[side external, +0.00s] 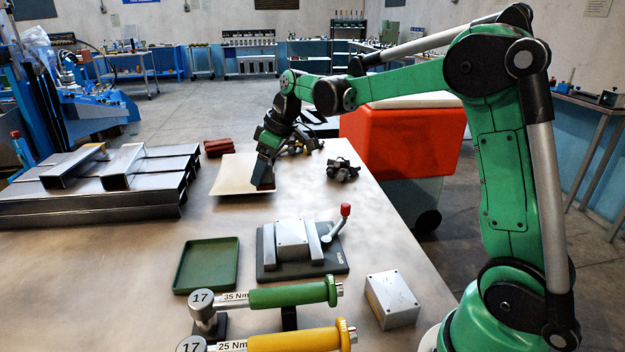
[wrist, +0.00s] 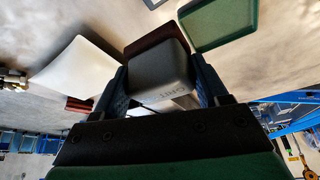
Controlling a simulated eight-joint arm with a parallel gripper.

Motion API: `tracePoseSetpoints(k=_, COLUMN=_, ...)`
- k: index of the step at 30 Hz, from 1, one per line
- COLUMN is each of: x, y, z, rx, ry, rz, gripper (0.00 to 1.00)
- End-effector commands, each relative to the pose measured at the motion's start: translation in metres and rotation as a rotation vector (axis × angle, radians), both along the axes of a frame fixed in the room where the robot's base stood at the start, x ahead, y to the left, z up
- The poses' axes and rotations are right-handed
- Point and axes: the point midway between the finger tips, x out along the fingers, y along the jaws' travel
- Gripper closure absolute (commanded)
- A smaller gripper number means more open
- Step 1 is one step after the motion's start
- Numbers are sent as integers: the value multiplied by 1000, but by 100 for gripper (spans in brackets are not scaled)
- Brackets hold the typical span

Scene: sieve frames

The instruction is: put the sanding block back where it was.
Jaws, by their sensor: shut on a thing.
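The sanding block (wrist: 158,72) is dark grey with a dark red layer (wrist: 150,42) at its far side and lettering on its near face. It sits between the two blue fingers of my gripper (wrist: 163,86) in the wrist view, and the gripper is shut on it. In the side view my gripper (side external: 264,172) points down and overlaps the right part of a pale square sheet (side external: 230,180). The sheet lies left of the block in the wrist view (wrist: 80,72). I cannot tell the block's height above the table.
An empty green tray (side external: 207,265), a clamp fixture (side external: 335,262) with a red-knobbed lever, a grey box (side external: 392,300) and two torque wrenches (side external: 290,295) stand nearer. Red pads (side external: 218,147) lie behind the sheet. Steel channels (side external: 100,185) fill the left; a dark part (side external: 342,170) lies right.

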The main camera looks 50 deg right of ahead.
Motion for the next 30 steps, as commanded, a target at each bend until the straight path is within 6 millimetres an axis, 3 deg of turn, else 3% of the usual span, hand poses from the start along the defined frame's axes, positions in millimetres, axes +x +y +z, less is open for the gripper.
tracePoseSetpoints(k=6, x=49, y=-21, z=-22, rx=2, ry=-2, rz=4, gripper=75)
tracePoseSetpoints(k=12, x=71, y=-31, z=-40, rx=1, ry=-4, rz=5, gripper=75)
tracePoseSetpoints(k=16, x=76, y=-34, z=-51, rx=1, ry=-4, rz=6, gripper=75)
tracePoseSetpoints(k=30, x=76, y=-34, z=-119, rx=1, ry=-4, rz=6, gripper=75)
